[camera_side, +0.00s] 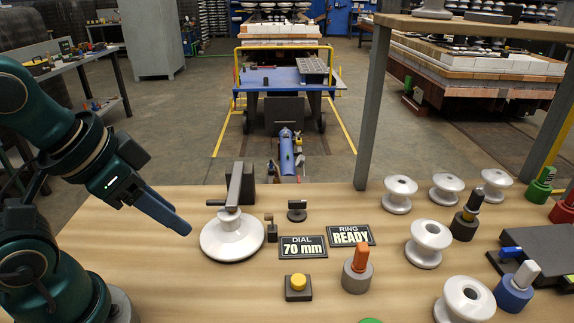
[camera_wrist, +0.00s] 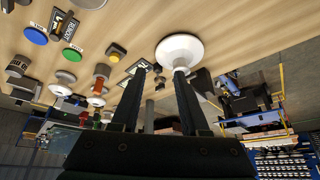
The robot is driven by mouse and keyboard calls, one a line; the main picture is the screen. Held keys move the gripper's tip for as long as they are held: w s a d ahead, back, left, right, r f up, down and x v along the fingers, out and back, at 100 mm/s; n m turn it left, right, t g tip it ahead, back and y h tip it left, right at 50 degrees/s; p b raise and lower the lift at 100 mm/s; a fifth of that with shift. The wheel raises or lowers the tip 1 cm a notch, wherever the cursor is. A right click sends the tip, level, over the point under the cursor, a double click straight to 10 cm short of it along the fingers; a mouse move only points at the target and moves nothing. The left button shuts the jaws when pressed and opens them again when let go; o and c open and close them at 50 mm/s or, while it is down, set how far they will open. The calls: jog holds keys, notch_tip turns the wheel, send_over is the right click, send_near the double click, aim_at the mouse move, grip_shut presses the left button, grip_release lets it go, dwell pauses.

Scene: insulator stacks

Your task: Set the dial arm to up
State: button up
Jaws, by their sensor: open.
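The dial is a white round disc (camera_side: 231,239) on the wooden table, with a grey bar-like dial arm (camera_side: 235,186) at its hub. In the side view the arm runs from the hub toward the top of the picture; I cannot tell whether it stands upright or leans back. My gripper (camera_side: 184,222) is at the disc's left, apart from it and empty. In the wrist view my gripper (camera_wrist: 161,69) shows two spread fingers, with the white disc (camera_wrist: 181,49) beyond the tips; the right finger partly hides the hub area. A sign (camera_side: 303,247) reads "DIAL 70 mm".
A dark block (camera_side: 247,186) stands close behind the arm. Small dark posts (camera_side: 271,229) stand right of the disc. A "RING READY" sign (camera_side: 350,235), a yellow button (camera_side: 298,283) and several white insulators (camera_side: 428,243) are farther right.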

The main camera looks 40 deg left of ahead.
jog(key=shift+n, duration=0.4)
jog(key=m+g+y, duration=0.2)
jog(key=m+g, duration=0.2)
jog(key=m, duration=0.5)
send_over(215, 201)
jog(key=x, duration=0.2)
jog(key=shift+s+d+f, duration=0.1)
jog(key=shift+d+f, duration=0.05)
jog(key=shift+f, duration=0.95)
jog(key=shift+s+d+f, duration=0.1)
jog(key=shift+s+f, duration=0.05)
jog(key=shift+f, duration=0.9)
grip_shut()
